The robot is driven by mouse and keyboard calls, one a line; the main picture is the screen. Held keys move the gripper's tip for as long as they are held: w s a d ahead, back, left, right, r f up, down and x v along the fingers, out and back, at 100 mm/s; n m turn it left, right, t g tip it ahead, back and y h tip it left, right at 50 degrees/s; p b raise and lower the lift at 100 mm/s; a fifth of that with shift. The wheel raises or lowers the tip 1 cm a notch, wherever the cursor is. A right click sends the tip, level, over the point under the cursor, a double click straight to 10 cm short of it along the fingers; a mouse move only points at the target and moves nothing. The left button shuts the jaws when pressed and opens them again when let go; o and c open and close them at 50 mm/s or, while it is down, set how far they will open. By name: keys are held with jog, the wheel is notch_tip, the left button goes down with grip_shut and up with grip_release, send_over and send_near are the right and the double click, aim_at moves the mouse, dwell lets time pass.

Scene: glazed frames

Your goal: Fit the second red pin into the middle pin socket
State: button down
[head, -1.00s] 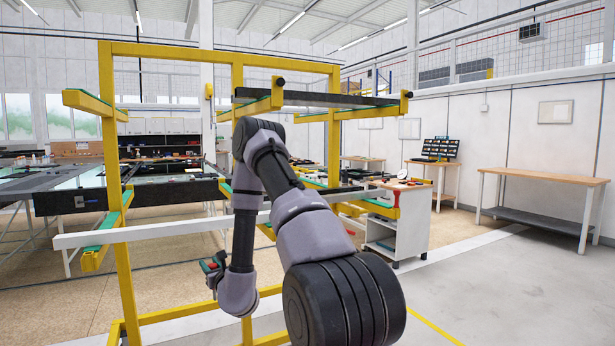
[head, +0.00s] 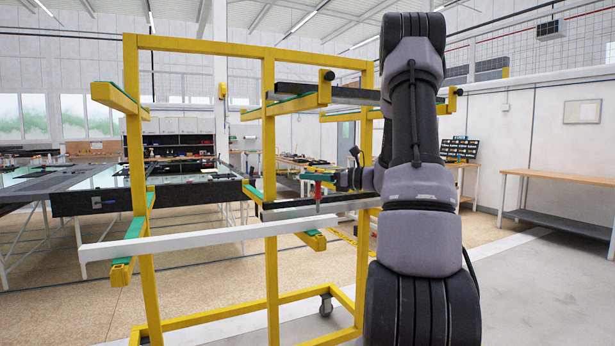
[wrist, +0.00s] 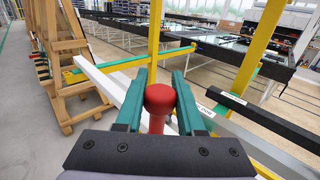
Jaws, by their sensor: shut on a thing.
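My gripper (head: 319,177) is shut on a red pin (wrist: 159,98), its teal fingers either side of the pin's round head in the wrist view. In the head view the red pin (head: 318,196) hangs upright below the fingers, in front of the yellow rack (head: 269,160), near the middle post's lower arm. I cannot tell whether its tip touches anything. I cannot pick out the middle pin socket or another red pin on the rack.
A white bar (head: 190,241) lies across the rack's lower arms; a dark bar (head: 345,95) lies on the upper arms. A glass-topped table (head: 150,195) stands behind. In the wrist view a wooden rack (wrist: 60,60) stands left. Open floor lies right.

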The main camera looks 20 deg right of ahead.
dwell(0.4)
jog(key=shift+s+d, duration=0.2)
jog(key=shift+d, duration=0.05)
jog(key=shift+f, duration=3)
jog(key=shift+f, duration=2.75)
jog(key=shift+c, duration=2.2)
grip_release()
jog(key=v, duration=1.1)
jog(key=shift+a, duration=0.1)
